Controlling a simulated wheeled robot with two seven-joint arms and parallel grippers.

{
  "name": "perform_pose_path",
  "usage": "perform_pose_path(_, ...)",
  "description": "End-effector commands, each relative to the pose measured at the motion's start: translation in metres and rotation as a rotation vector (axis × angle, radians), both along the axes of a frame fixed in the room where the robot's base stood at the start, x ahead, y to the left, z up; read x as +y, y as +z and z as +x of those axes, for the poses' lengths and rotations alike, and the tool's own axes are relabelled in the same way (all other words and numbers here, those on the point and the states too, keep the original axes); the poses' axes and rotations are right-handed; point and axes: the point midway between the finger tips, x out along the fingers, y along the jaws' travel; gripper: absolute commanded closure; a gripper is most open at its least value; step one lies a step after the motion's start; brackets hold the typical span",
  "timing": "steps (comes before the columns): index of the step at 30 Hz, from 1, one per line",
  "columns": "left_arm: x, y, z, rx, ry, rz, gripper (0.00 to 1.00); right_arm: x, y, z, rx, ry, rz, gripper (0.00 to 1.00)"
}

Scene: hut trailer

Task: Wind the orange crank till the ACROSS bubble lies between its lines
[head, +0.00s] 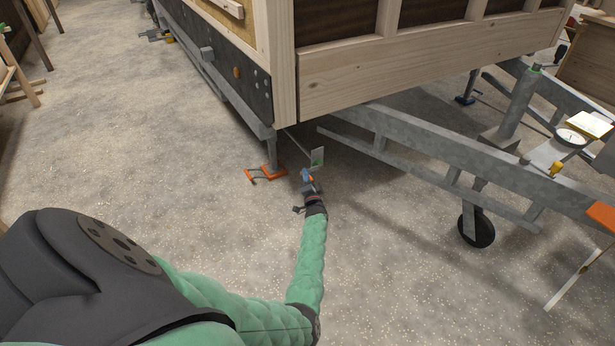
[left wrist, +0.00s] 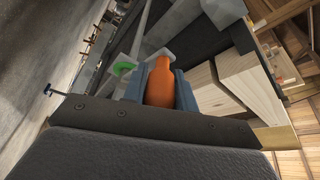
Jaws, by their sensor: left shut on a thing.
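The orange crank handle (left wrist: 160,84) stands upright between the two blue-grey fingers of my left gripper (left wrist: 160,92) in the left wrist view. The fingers are closed on it from both sides. In the head view my left gripper (head: 307,177) is low beside the trailer's near corner, and it mostly hides the handle. A thin rod (head: 298,142) runs from the trailer toward a small grey plate with a green mark (head: 318,157), just above the gripper. I cannot make out the ACROSS bubble or its lines. My right gripper is not in view.
A round white dial (head: 570,137) sits near the front. The gravel between is clear.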

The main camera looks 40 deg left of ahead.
Motion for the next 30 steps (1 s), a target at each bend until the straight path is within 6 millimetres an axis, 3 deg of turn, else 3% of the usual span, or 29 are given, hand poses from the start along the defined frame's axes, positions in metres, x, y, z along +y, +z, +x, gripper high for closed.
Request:
perform_pose_path(1,0.0041,0.0121,0.0046,-0.007,0.001,0.008,1.00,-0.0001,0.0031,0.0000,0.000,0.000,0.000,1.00)
perform_pose_path(29,0.0036,0.0131,0.0054,0.020,0.001,0.020,1.00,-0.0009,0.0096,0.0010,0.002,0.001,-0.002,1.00)
perform_pose_path(30,0.0036,0.0131,0.0054,0.020,0.001,0.020,0.70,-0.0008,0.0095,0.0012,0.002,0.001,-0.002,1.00)
